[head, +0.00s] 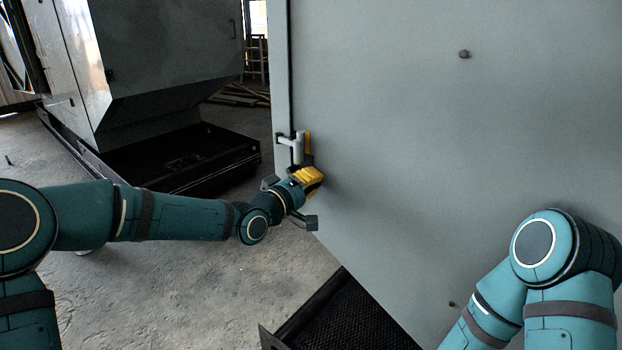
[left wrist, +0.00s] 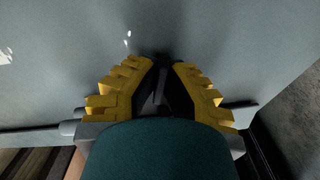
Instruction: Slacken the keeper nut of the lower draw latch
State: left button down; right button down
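A latch-like fitting (head: 298,148) with a grey body and a yellow upright part sits at the left edge of the large grey enclosure panel (head: 430,120). I cannot tell whether it is the lower draw latch, and I cannot make out a keeper nut. My left gripper (head: 313,177), with yellow fingers, is just below this fitting, close to the panel. In the left wrist view its fingers (left wrist: 162,66) lean toward each other in front of the panel (left wrist: 230,40), with a dark narrow shape between them. I cannot tell whether they hold anything. My right gripper is out of view.
A dark round knob (head: 463,54) stands out from the panel's upper part, and a small dark stud (head: 452,304) lies low on it. A black mesh tray (head: 345,318) extends below the panel. Another grey cabinet (head: 170,45) stands at the left. Concrete floor (head: 200,285) lies open between.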

pick_arm(q)
jog(key=shift+s+d+f, duration=0.1)
jog(key=shift+d+f, duration=0.05)
jog(key=shift+f, duration=0.05)
dwell(0.3)
jog(key=c, duration=1)
grip_release()
jog(key=shift+r, duration=0.1)
jog(key=v, duration=1.2)
